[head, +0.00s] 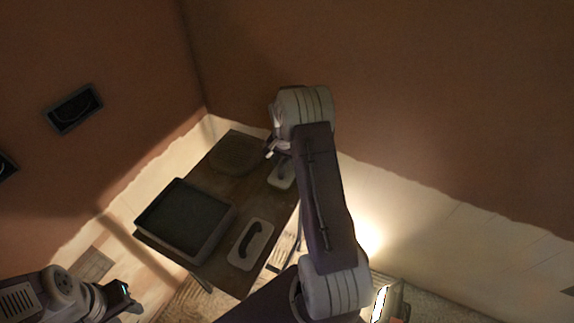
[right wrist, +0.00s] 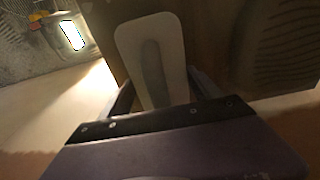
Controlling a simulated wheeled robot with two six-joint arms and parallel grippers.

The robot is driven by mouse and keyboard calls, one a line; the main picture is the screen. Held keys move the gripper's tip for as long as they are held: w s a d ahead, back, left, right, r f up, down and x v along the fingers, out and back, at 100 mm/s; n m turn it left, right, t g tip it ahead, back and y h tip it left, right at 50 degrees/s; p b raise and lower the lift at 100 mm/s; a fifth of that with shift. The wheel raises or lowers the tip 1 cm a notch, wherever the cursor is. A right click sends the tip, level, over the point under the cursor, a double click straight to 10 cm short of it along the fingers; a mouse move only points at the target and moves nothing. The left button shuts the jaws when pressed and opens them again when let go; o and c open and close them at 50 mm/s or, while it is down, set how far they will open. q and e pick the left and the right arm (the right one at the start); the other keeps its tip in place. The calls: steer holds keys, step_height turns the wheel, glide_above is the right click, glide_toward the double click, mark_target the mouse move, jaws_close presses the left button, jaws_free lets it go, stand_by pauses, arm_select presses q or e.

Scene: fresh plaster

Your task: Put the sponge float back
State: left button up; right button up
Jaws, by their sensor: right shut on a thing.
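A pale, rounded float with a darker handle (head: 282,174) is at the far right edge of the dark work table (head: 222,268), just below my right gripper (head: 272,148). In the right wrist view the float (right wrist: 152,40) lies between the fingers, and my right gripper is shut on it. Whether its underside touches the table cannot be told. A second float (head: 264,236), pale with a dark curved handle, lies on the near part of the table. My left gripper (head: 127,294) is at the lower left, away from the table; its fingers are unclear.
A dark square tray (head: 186,218) stands on the table's left side. A dark round item (head: 235,155) lies at the back. Brown plaster walls meet behind the table. A bright lamp (head: 380,304) stands on the floor at the lower right.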

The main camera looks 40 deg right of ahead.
mark_target(286, 159)
steer(key=shift+f, duration=0.3)
steer(key=o, duration=1.4)
steer(key=r+p, duration=0.4)
steer(key=r, duration=0.1)
steer(key=r+p, duration=0.2)
steer(key=r, duration=0.1)
steer(key=shift+s+a+r+p, duration=0.1)
steer(key=shift+s+a+p, duration=0.2)
steer(key=shift+a, duration=0.1)
